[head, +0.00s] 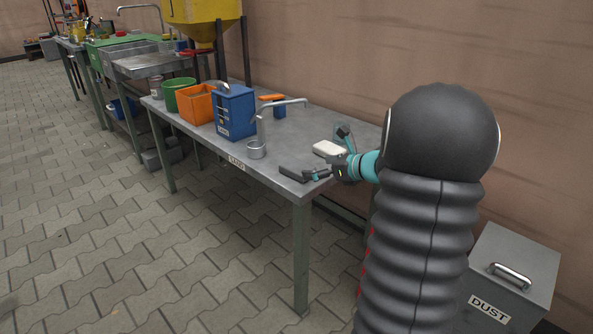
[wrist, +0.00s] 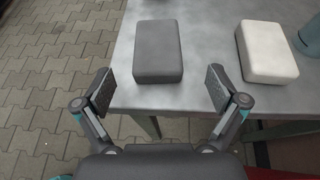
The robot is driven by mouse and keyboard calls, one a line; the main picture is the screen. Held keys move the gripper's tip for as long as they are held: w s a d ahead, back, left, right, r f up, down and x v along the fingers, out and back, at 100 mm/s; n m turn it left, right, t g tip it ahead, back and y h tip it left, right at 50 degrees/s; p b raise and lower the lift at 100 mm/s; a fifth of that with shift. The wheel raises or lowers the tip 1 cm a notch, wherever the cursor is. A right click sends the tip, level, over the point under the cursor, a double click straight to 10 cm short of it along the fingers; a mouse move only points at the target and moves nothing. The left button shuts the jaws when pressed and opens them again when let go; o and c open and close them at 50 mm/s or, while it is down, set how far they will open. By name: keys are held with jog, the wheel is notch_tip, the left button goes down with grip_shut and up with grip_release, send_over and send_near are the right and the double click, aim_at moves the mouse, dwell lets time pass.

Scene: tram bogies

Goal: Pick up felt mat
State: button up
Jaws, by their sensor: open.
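A thick dark grey pad with rounded corners, which I take for the felt mat (wrist: 157,52), lies flat on the metal table near its end edge. It also shows as a dark slab (head: 292,174) at the table's front right corner in the head view. My gripper (wrist: 160,89) is open and empty. In the wrist view its two fingers stand apart, left and right of the pad's near end, and the pad is centred between them. I see no contact. In the head view my arm partly hides the gripper.
A white block (wrist: 266,51) lies right of the pad. A grey DUST bin (head: 515,270) stands at lower right.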

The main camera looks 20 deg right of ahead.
aim_at(302, 168)
jog(key=x, duration=0.8)
jog(key=shift+s+a, duration=0.1)
jog(key=shift+a, duration=0.05)
jog(key=c, duration=1.1)
